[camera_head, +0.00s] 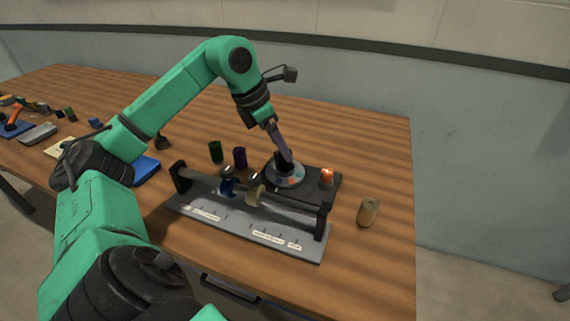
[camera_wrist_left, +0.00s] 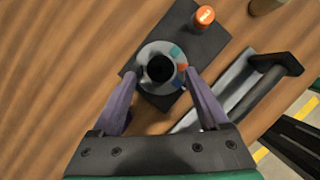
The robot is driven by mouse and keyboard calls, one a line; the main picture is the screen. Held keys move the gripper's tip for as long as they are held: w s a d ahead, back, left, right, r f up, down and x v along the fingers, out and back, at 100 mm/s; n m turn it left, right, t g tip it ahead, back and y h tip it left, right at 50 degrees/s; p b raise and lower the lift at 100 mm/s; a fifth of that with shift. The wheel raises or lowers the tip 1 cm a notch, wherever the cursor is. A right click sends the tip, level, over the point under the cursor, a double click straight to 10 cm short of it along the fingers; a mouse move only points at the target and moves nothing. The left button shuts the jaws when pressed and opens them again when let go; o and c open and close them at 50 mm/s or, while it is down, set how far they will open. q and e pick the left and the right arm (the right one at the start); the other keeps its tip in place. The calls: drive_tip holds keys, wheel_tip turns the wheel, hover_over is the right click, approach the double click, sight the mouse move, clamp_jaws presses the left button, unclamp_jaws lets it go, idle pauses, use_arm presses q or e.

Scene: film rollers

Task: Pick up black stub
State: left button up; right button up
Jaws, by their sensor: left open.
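The black stub (camera_wrist_left: 160,69) stands upright at the centre of a round pale disc (camera_wrist_left: 176,53) with coloured patches. In the head view the stub (camera_head: 283,158) is partly hidden by my left gripper's fingers. My left gripper (camera_wrist_left: 160,75) is open, with one purple-grey finger on each side of the stub. In the head view the left gripper (camera_head: 287,158) points down at the disc from above. I cannot tell whether the fingers touch the stub. My right gripper is not in view.
The disc rests on a dark plate (camera_wrist_left: 205,48) with an orange canister (camera_head: 327,176). A grey rack with a rail (camera_head: 290,214) stands in front. Bare wood lies behind.

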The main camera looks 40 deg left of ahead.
use_arm(q)
drive_tip(key=x, duration=0.2)
drive_tip(key=shift+w+f, duration=0.2)
drive_tip(key=shift+f, duration=0.15)
drive_tip(key=shift+s, duration=0.1)
clamp_jaws()
drive_tip(key=shift+r, duration=0.1)
